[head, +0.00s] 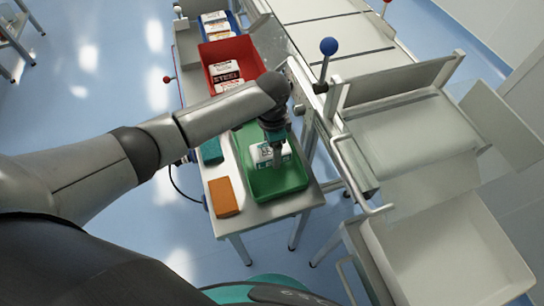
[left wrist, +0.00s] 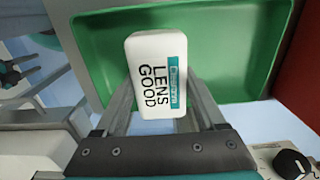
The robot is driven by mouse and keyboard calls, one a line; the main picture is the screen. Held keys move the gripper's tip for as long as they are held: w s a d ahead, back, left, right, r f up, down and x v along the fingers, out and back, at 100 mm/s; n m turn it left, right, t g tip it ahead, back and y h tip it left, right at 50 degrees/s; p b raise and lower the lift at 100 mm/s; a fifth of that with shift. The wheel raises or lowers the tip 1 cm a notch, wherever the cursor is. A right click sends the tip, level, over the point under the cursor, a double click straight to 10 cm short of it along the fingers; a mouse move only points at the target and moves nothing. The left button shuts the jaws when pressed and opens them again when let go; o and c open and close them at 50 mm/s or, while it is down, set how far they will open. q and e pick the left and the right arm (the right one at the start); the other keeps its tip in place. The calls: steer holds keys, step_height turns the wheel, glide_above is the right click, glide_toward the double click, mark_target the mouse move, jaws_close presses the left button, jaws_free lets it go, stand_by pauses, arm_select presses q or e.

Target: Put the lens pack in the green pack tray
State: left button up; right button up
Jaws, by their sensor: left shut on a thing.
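The lens pack (head: 262,152) is a white pack with a teal label; in the left wrist view its print reads "LENS GOOD" (left wrist: 152,80). My left gripper (head: 277,158) is shut on it, with a finger on either side. The green pack tray (head: 284,184) lies beneath the gripper and pack in the head view, and it fills the background of the left wrist view (left wrist: 225,50). The pack is over the tray's area; I cannot tell whether it touches the floor. The visible part of the tray is empty. My right gripper is in neither view.
A red tray (head: 252,53) with several packs adjoins the green tray at the back, with a blue tray (head: 236,22) beyond. An orange block (head: 223,197) and a teal block (head: 212,151) lie left of the green tray. A machine with a blue-knobbed lever (head: 328,47) stands right.

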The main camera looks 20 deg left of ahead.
arm_select(q)
step_height(320, 180, down, 3)
steer(key=shift+f+b, duration=0.1)
steer(key=shift+b, duration=0.4)
steer(key=o, duration=1.5)
steer(key=shift+c, duration=0.2)
step_height(320, 180, up, 12)
steer(key=p, duration=0.4)
